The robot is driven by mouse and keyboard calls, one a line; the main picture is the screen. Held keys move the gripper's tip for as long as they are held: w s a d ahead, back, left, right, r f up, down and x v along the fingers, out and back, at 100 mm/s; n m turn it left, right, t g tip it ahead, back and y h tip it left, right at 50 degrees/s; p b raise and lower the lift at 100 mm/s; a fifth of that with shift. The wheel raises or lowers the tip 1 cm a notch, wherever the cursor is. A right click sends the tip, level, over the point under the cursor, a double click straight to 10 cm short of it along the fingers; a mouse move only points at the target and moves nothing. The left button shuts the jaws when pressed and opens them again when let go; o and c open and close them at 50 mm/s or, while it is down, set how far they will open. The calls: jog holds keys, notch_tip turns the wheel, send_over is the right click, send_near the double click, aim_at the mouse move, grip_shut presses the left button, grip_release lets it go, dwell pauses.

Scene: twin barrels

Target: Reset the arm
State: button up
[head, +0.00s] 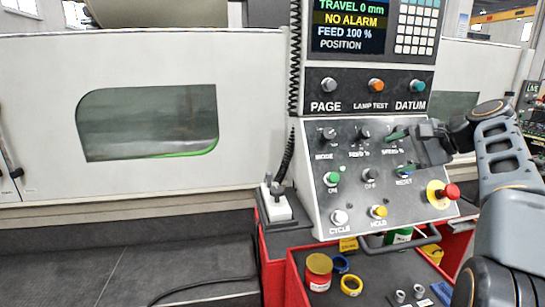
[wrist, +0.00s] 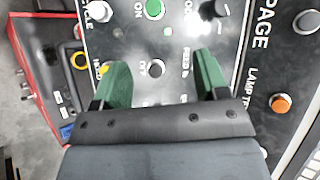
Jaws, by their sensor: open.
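My gripper (head: 402,152) is at the right of the sloped white control panel (head: 318,207), its green fingers spread over the knobs and the RESET label. It is open with nothing held between the fingers. In the wrist view the gripper (wrist: 162,72) faces the panel, with the OFF button (wrist: 156,68) showing between the fingers. I cannot tell whether the fingertips touch the panel. My arm comes in from the right edge of the head view. The screen (head: 348,28) reads "TRAVEL 0 mm", "NO ALARM", "FEED 100 %".
A red emergency button (head: 452,191) sits at the panel's right edge, below my gripper. A red-sided tray (head: 299,287) under the panel holds a red-and-yellow can (head: 318,272) and tape rolls. A large white machine (head: 40,110) stands left. The floor (head: 90,265) at left is mostly clear.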

jog(key=s+a+f+n+g+h+b, duration=0.1)
jog(key=s+a+f+h, duration=0.15)
jog(key=f, duration=0.65)
jog(key=s+a+f+n+g+h+b, duration=0.1)
jog(key=s+f+n+g+h, duration=0.2)
jog(key=f, duration=0.7)
jog(key=s+a+f+n+h+b, duration=0.2)
jog(key=s+a+f+n, duration=0.4)
jog(key=s+a+f, duration=0.3)
jog(key=s+f+h, duration=0.1)
jog(key=s+f, duration=0.2)
jog(key=s, duration=0.3)
jog(key=shift+f+n+t, duration=0.3)
jog(key=shift+f+t, duration=0.1)
jog(key=shift+s, duration=0.1)
